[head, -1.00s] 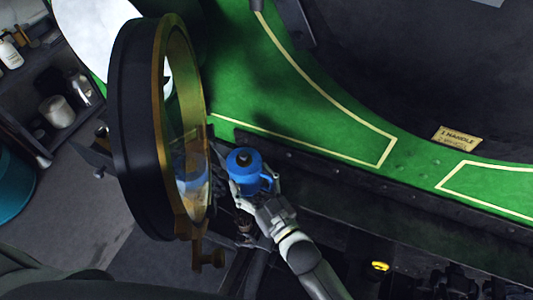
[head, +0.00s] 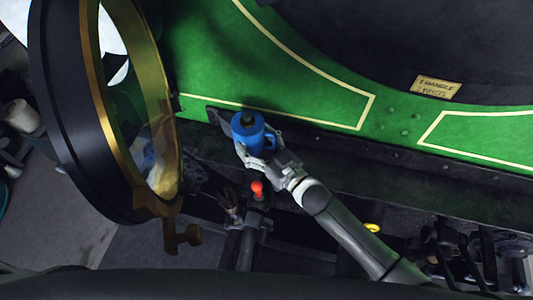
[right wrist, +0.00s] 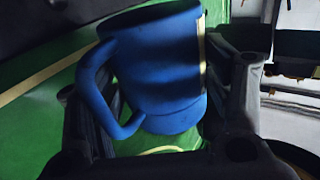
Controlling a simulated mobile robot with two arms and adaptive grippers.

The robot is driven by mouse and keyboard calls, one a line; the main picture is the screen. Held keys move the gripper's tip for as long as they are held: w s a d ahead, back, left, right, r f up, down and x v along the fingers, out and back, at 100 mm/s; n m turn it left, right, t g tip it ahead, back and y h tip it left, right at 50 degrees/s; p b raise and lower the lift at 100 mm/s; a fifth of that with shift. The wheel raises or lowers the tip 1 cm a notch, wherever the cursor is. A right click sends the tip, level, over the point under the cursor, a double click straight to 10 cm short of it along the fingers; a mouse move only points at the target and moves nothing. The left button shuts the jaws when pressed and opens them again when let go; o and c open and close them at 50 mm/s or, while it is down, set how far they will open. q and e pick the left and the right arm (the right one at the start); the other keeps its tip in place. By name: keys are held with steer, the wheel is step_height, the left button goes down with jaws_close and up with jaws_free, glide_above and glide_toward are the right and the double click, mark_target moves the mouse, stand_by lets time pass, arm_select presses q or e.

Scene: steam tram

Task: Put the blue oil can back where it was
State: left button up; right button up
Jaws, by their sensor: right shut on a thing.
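I cannot tell whether the can touches the ledge (head: 330,155). My left gripper is not in view.
A red-tipped lever (head: 257,188) is below the gripper. A yellow label (head: 436,87) is on the dark opening's edge. Dark machinery lies at bottom right.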

steer(key=f+b, duration=0.1)
steer(key=w+d+f+b, duration=0.1)
steer(key=f+b, duration=0.1)
steer(key=shift+w+d+f, duration=0.2)
steer(key=shift+w+f, duration=0.15)
steer(key=shift+w, duration=0.05)
steer(key=shift+w+d+f+b, duration=0.3)
steer(key=shift+f, duration=0.05)
steer(key=shift+w+d+f, duration=0.1)
steer(key=shift+d+f, duration=0.05)
steer(key=shift+f, duration=0.1)
steer(key=f+b, duration=0.3)
steer(key=shift+w+d, duration=0.1)
steer(key=shift+w, duration=0.1)
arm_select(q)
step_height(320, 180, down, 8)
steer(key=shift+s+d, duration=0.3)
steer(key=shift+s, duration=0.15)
arm_select(e)
steer(key=o, duration=1.5)
steer(key=shift+s+f, duration=0.1)
steer(key=shift+c, duration=0.2)
